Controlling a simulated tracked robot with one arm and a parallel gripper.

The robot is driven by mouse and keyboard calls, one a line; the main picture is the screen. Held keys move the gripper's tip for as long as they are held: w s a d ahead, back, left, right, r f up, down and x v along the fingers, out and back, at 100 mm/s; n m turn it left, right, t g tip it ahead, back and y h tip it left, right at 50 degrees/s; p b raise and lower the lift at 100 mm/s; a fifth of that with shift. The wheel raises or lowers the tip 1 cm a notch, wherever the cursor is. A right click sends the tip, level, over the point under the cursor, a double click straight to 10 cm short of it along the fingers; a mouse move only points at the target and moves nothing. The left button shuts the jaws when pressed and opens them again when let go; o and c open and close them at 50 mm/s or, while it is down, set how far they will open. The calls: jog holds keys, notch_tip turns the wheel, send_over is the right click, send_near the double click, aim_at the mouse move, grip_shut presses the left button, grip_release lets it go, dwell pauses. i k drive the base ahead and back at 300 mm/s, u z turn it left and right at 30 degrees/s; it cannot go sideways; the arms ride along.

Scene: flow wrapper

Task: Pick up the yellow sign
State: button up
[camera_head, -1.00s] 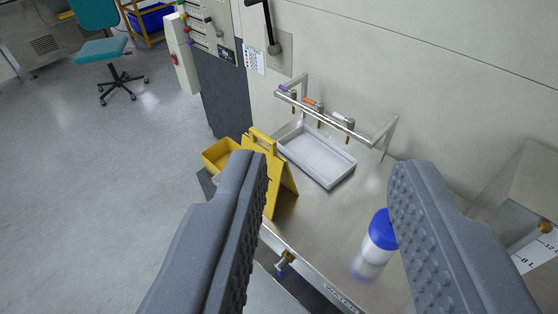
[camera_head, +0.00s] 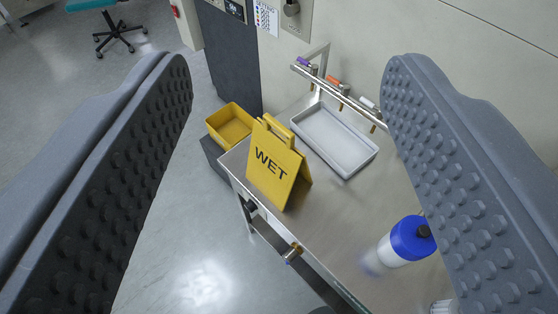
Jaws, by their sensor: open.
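The yellow sign (camera_head: 270,173) is a folded A-frame with "WET" on its face and a handle on top. It stands upright on the left end of the steel bench top (camera_head: 345,215). My gripper (camera_head: 287,75) is open and empty, its two grey ridged fingers at the left and right of the picture. The sign shows in the gap between the fingers, beyond them and touching neither. No part of the sign is hidden by the fingers.
A grey tray (camera_head: 334,141) lies just right of the sign, under a rail with taps (camera_head: 343,90). A white bottle with a blue cap (camera_head: 402,242) is near the right finger. A yellow bin (camera_head: 230,126) sits behind the sign. A brass valve (camera_head: 292,254) juts from the bench front.

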aim_at(274, 163)
jog(key=k, duration=1.25)
jog(key=u, duration=0.6)
jog(key=i, duration=1.55)
jog(key=z, duration=0.4)
